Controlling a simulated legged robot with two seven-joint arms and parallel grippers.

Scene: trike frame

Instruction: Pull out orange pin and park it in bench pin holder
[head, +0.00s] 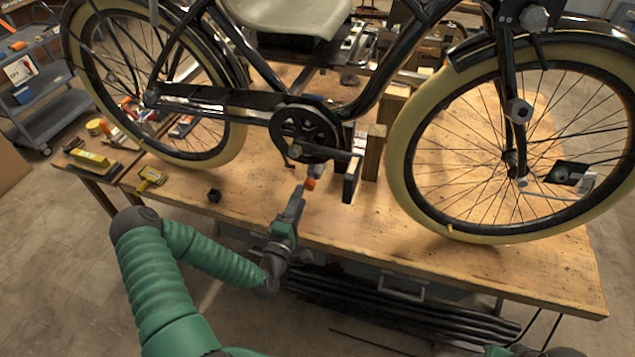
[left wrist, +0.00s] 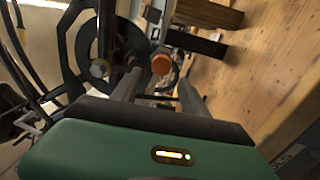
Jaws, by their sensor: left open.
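The orange pin (head: 309,184) shows as a small orange end just below the bike's crank and chainring (head: 305,134). In the left wrist view the orange pin (left wrist: 160,64) is a round orange end beyond the fingers. My left gripper (head: 299,197) is right in front of it, over the bench's front part. In the left wrist view my left gripper (left wrist: 158,88) is open, its fingers apart with the pin end between and ahead of them. I cannot tell whether they touch it. A small black block (head: 214,195) on the bench may be the pin holder. My right gripper is not in view.
The bike's wheels (head: 398,160) flank the crank on the wooden bench (head: 370,225). A black pedal (head: 352,178) and wooden blocks (head: 375,150) stand just right of the pin. Yellow tools (head: 150,177) lie at the left. The bench front is mostly clear.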

